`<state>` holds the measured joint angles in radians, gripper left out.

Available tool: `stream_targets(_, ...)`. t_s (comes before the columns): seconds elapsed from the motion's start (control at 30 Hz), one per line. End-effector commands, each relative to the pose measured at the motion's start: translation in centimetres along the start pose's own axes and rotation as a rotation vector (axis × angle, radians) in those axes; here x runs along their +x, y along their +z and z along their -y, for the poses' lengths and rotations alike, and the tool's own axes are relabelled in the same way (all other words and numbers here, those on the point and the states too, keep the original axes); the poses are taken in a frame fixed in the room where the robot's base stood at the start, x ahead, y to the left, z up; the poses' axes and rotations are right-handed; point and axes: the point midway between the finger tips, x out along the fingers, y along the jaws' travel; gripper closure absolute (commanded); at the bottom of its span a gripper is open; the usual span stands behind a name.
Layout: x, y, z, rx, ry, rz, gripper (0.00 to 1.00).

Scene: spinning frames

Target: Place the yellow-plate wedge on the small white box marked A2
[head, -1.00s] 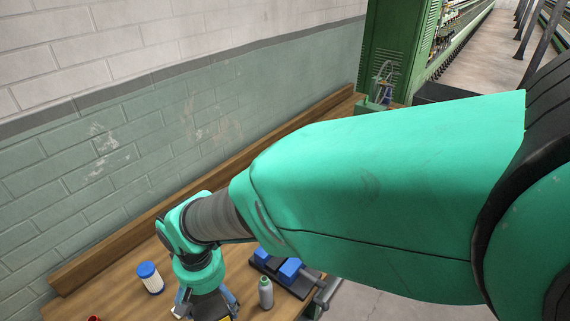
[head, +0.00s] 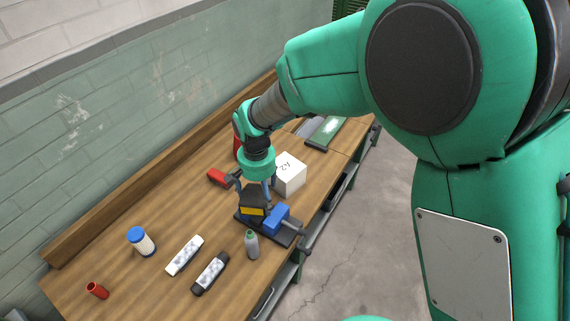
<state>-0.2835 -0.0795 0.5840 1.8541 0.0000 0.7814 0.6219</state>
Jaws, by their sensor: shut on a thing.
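The yellow-plate wedge (head: 254,211) is a dark block with a yellow plate on its near side. My gripper (head: 255,198) points down and is shut on it, with a finger at either side. The wedge overlaps the blue vise in the picture; I cannot tell whether it touches the vise's base. The small white box marked A2 (head: 290,174) stands on the bench behind and right of my gripper. Its top looks clear.
The blue vise (head: 277,218) and a grey-green bottle (head: 252,244) are close by. A red object (head: 218,177) lies left of my gripper. A blue-capped jar (head: 141,241), a white block (head: 185,256), a black-ended block (head: 210,273) and a red cup (head: 97,290) lie further left.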

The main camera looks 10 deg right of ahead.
Motion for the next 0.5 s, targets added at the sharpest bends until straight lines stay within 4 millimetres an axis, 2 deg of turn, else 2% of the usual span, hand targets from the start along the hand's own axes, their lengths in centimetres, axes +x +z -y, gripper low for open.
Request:
stream_targets(0.2, 0.0, -4.1, -4.4, 0.175, 0.001, 0.001, 0.52)
stream_targets(0.5, 0.2, -8.3, -10.1, 0.381, 0.001, 0.001, 0.52)
